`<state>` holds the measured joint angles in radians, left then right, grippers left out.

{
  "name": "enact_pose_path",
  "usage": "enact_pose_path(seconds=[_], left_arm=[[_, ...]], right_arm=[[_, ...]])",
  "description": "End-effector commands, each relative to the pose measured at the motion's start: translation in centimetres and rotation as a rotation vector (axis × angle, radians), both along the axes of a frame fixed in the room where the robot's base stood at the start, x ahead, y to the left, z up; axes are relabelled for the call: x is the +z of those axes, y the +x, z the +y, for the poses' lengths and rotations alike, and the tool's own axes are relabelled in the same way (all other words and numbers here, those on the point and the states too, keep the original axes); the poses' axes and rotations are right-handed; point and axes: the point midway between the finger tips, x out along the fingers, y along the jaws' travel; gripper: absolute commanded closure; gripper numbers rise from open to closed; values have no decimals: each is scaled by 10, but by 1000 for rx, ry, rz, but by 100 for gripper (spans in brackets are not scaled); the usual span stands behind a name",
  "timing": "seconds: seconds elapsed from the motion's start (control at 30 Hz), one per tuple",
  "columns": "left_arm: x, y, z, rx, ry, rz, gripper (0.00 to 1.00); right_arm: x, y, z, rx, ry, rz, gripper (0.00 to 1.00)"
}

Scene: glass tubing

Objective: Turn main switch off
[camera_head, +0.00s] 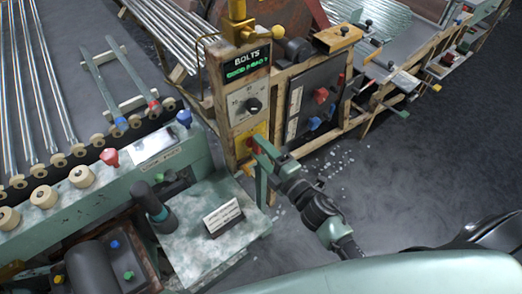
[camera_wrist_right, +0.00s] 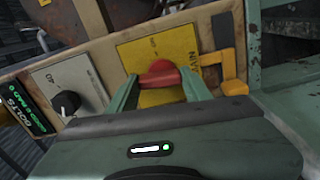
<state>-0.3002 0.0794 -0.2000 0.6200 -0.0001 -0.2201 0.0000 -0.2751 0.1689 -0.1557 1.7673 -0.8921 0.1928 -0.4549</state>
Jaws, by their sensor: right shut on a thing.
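The main switch is a red knob (camera_wrist_right: 160,76) on a yellow plate (camera_wrist_right: 168,47) in the right wrist view. In the head view the yellow plate (camera_head: 243,141) sits low on the wooden post, below the dial, with the red knob mostly hidden by my gripper. My right gripper (camera_wrist_right: 160,82) has its two green fingers on either side of the red knob and is shut on it. The right gripper (camera_head: 258,148) also shows in the head view, reaching the plate from the right. My left gripper is not in view.
Above the switch are a black dial (camera_head: 253,105) and a lit green display (camera_head: 246,67) marked BOLTS. A dark panel with red and blue knobs (camera_head: 318,96) is to the right. A green bench (camera_head: 205,235) with a small sign stands in front. Grey floor (camera_head: 400,170) is open at right.

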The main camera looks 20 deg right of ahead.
Motion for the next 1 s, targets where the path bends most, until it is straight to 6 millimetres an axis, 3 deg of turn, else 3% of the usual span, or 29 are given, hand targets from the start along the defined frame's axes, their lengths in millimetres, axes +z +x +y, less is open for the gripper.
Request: enact_pose_path(seconds=[0.3, 0.83, 0.87, 0.9, 1.0], left_arm=[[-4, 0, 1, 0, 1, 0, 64], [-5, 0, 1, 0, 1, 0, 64], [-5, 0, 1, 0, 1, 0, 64], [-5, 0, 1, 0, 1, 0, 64], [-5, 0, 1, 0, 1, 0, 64]], right_arm=[[-1, -1, 1, 1, -103, -38, 91], [-1, -1, 1, 2, -126, -44, 91], [-1, -1, 1, 2, -125, -43, 43], [-1, -1, 1, 2, -125, -43, 31], [-1, -1, 1, 2, -124, -43, 29]])
